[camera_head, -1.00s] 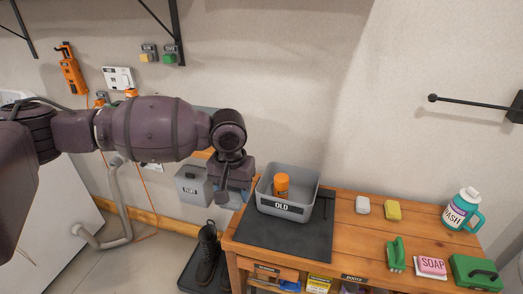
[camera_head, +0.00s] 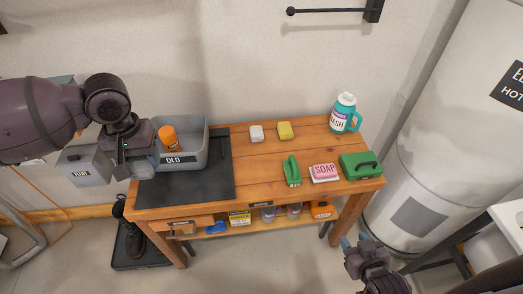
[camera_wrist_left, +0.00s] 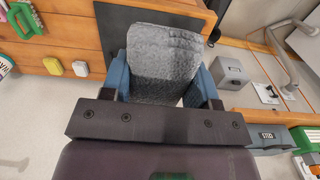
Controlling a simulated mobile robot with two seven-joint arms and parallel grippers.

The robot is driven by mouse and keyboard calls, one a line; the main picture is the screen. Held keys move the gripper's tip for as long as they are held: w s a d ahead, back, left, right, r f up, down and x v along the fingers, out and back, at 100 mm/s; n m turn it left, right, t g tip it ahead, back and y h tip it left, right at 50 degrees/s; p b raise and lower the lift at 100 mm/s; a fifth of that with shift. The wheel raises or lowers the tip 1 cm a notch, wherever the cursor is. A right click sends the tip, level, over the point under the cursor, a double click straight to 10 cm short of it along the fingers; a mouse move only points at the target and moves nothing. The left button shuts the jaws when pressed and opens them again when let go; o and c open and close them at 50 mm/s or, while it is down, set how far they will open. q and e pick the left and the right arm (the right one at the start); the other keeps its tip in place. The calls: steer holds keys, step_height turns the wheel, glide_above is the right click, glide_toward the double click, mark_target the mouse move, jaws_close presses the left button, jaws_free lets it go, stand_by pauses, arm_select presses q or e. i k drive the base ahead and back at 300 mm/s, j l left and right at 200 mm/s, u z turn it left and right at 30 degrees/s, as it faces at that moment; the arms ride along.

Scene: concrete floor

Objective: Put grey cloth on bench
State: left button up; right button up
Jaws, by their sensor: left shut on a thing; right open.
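The grey cloth (camera_wrist_left: 165,48) is a textured, quilted-looking piece that fills the space between the blue fingers of my left gripper (camera_wrist_left: 163,82) in the left wrist view. In the head view my left gripper (camera_head: 142,164) hangs at the left end of the wooden bench (camera_head: 258,168), beside the grey OLD bin; a little of the cloth shows below it. I cannot tell whether the cloth touches the bench. My right gripper (camera_head: 356,244) is open and empty in front of the bench's right end.
On the bench are a dark mat (camera_head: 205,188), the OLD bin (camera_head: 190,163) with an orange canister (camera_head: 168,138), a white block (camera_head: 257,133), a yellow sponge (camera_head: 285,130), a green brush (camera_head: 292,170), pink soap (camera_head: 325,171), a green box (camera_head: 361,165) and a WASH jug (camera_head: 343,113). The bench's middle is clear.

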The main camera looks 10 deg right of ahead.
mark_target(256, 168)
steer(key=i+l, duration=0.1)
steer(key=l, duration=0.25)
steer(key=i+l, duration=0.15)
steer(key=l, duration=0.2)
steer(key=i+l, duration=0.1)
steer(key=l, duration=0.2)
steer(key=i+l+u, duration=0.1)
steer(key=l, duration=0.25)
